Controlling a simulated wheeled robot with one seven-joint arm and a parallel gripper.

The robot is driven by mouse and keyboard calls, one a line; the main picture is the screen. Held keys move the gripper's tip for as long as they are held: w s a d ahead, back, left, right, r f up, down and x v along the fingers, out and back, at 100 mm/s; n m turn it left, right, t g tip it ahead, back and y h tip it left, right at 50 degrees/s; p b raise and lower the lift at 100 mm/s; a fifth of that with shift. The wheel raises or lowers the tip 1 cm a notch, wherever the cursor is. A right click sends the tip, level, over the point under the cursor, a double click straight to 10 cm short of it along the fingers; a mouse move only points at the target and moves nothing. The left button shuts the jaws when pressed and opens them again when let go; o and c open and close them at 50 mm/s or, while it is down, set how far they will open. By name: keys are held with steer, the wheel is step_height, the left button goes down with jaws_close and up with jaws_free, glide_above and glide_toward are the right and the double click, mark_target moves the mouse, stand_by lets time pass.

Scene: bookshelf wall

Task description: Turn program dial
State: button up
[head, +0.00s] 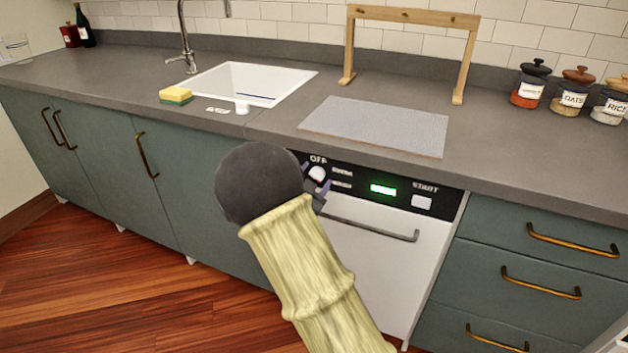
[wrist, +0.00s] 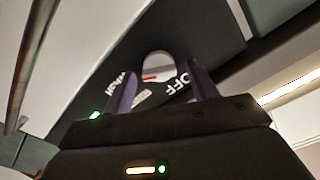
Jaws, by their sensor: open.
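The program dial (head: 318,173) is a small round white knob on the dishwasher's black control panel (head: 352,178), beside the printed word OFF. It also shows in the wrist view (wrist: 157,62), with a red pointer mark on it. My gripper (wrist: 163,88) is open, with one purple finger on each side of the dial in that picture. In the head view my gripper (head: 314,180) is at the dial, and my arm hides part of the panel's left side. I cannot tell whether the fingers touch the knob.
The panel also has a green lit display (head: 383,190) and a START button (head: 422,202). The dishwasher door handle (head: 370,228) runs just below. The counter (head: 480,150) overhangs the panel, with a grey mat (head: 375,127) on top. Drawers (head: 545,245) with brass handles are at right.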

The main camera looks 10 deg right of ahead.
steer(key=c, duration=1)
